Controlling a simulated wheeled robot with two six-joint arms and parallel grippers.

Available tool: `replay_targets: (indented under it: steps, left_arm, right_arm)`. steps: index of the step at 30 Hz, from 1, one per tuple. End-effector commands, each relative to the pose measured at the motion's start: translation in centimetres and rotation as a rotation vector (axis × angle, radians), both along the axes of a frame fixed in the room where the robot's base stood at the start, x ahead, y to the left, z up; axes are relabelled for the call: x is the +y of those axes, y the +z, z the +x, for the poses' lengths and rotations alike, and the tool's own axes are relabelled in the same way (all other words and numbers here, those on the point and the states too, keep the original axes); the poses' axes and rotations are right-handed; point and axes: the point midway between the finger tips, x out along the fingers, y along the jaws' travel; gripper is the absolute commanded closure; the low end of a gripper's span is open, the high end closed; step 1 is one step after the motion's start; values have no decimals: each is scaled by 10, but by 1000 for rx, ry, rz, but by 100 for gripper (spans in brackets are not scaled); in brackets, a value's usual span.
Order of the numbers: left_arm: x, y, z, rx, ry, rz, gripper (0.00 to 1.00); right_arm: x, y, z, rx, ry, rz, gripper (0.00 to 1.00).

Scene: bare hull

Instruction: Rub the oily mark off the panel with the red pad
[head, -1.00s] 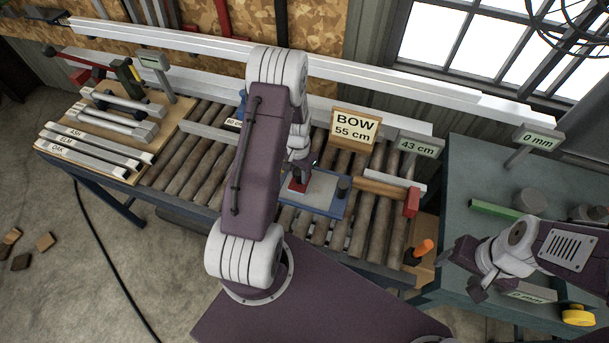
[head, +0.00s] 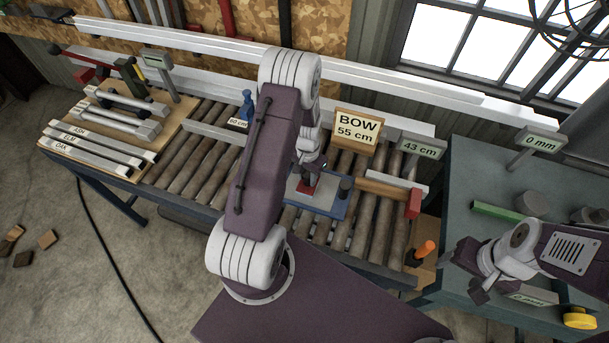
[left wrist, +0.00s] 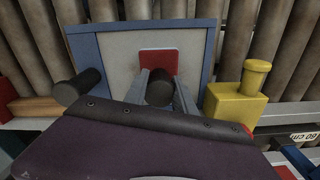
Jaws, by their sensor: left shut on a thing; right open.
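The panel (head: 326,201) is a grey plate in a blue frame, lying on the rollers; it also shows in the left wrist view (left wrist: 115,52). The red pad (left wrist: 159,61) lies on the panel's grey surface, with a dark round handle (left wrist: 160,93). It shows partly in the head view (head: 305,188). My left gripper (left wrist: 161,82) is shut on the pad's handle, one finger on each side. I see no oily mark in either view; the pad, gripper and arm hide part of the panel. My right gripper (head: 466,272) is open and empty over the green-grey table.
A dark knob (head: 345,187) stands at the panel's right edge. A yellow block with a knob (left wrist: 236,104) is beside the panel in the left wrist view. The BOW 55 cm sign (head: 357,132) stands behind. A red-ended stop (head: 412,203) is to the right.

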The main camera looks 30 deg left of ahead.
Motion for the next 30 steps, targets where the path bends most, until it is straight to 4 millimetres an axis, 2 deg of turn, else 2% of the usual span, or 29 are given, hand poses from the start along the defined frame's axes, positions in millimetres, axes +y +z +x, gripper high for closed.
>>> replay_targets:
  steps: [12, 22, 30]
  left_arm:
    - [-32, 0, 6, 5, -3, -2, 100]
    - [-34, 2, 6, 4, 0, -1, 100]
    - [-34, 32, 7, 3, 0, -1, 100]
  right_arm:
    - [0, 3, 0, 0, 0, 0, 35]
    - [0, 4, 0, 0, 0, 0, 35]
    - [0, 29, 0, 0, 0, 0, 35]
